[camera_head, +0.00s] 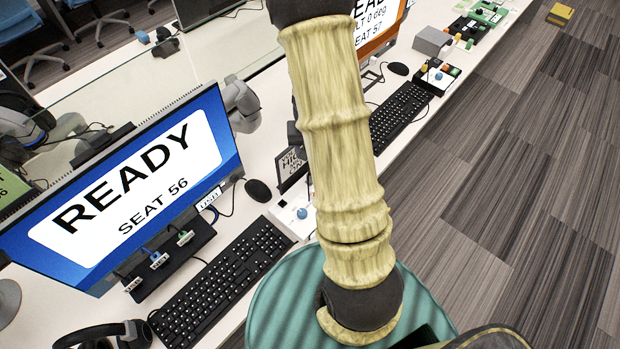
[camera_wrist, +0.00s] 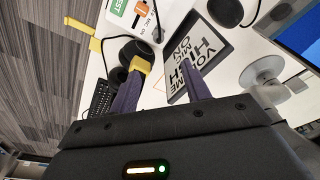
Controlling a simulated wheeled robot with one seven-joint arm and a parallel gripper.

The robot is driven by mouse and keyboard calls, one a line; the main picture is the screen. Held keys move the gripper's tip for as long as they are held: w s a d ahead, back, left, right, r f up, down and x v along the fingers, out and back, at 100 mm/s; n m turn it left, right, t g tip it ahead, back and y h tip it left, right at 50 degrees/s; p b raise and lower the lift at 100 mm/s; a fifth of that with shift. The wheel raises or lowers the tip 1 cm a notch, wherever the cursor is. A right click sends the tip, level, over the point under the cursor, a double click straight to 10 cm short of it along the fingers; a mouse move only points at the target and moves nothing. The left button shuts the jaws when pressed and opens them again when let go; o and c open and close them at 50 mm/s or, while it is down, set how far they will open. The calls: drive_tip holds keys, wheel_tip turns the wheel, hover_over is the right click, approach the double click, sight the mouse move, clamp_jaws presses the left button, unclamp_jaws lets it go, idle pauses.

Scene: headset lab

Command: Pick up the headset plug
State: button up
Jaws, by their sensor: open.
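My gripper (camera_wrist: 160,70) is open, its two dark purple fingers apart with no object clearly held between them. A small yellow piece (camera_wrist: 142,65) shows at the tip of the left finger in the wrist view; I cannot tell whether it is the headset plug or whether the finger touches it. A round black headset part (camera_wrist: 135,48) with a cable is just beyond it. In the head view, a black headset (camera_head: 105,335) lies at the lower left, and blue (camera_head: 155,256) and green (camera_head: 184,237) connectors sit below the monitor. My arm hides the gripper there.
A monitor (camera_head: 130,190) reads READY, SEAT 56. A keyboard (camera_head: 230,280) and mouse (camera_head: 258,190) lie before it. A dark sign (camera_wrist: 190,65) and a white box with an orange part (camera_wrist: 140,18) are near the fingers. Open floor (camera_head: 540,200) lies to the right.

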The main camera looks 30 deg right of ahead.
drive_tip(key=f, duration=0.3)
drive_tip(key=w+f, duration=0.1)
drive_tip(key=f, duration=0.2)
drive_tip(key=f+p, duration=0.1)
drive_tip(key=f, duration=0.2)
drive_tip(key=shift+w+d+f, duration=0.15)
drive_tip(key=shift+d+f, duration=0.15)
drive_tip(key=shift+d, duration=0.05)
drive_tip(key=shift+f+p, duration=0.4)
drive_tip(key=shift+f, duration=0.15)
wheel_tip(320, 180, down, 4)
drive_tip(key=shift+w+d+r+p, duration=0.1)
drive_tip(key=shift+d+r+p, duration=0.1)
drive_tip(key=shift+p, duration=0.35)
drive_tip(key=shift+a+f, duration=0.15)
drive_tip(key=shift+f, duration=0.1)
